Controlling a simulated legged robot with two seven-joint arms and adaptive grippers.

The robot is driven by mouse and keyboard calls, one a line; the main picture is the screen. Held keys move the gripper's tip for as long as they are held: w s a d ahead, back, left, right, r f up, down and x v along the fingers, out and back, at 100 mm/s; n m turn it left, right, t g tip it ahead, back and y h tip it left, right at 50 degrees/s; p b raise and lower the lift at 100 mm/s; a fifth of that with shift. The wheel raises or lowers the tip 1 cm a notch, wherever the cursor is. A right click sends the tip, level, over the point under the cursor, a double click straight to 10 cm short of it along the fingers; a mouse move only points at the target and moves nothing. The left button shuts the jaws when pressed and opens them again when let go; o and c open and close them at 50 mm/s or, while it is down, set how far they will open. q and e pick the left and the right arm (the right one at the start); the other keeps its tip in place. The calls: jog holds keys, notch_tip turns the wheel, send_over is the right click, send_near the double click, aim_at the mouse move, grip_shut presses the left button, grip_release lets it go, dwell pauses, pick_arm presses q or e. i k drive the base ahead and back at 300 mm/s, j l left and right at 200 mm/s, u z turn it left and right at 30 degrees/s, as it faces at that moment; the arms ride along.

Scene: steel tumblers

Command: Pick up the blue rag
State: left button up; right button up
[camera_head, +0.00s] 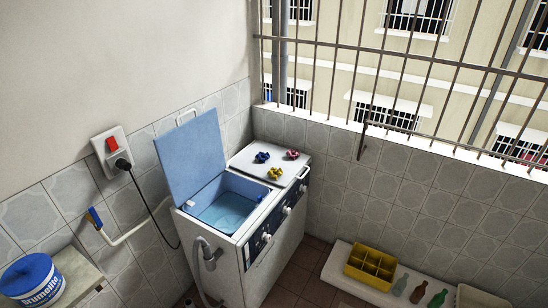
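The blue rag (262,157) lies crumpled on the white right-hand top of the washing machine (262,245). A yellow rag (275,173) lies just in front of it, and a pink rag (292,154) lies to its right. The rags are apart from each other. Neither of my grippers shows in the head view.
The machine's blue lid (191,155) stands open over a tub of water (228,212). A yellow crate (370,267) and several bottles (419,291) sit on a low white ledge. A blue-lidded bucket (33,280) stands at lower left.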

aim_at(263, 156)
jog(key=i+l+z, duration=0.1)
jog(key=i, duration=0.35)
jog(key=i+l+z, duration=0.1)
jog(key=i+l, duration=0.2)
jog(key=i, duration=0.15)
jog(key=i+l, duration=0.1)
jog(key=i, duration=0.4)
jog(key=k+l+z, duration=0.05)
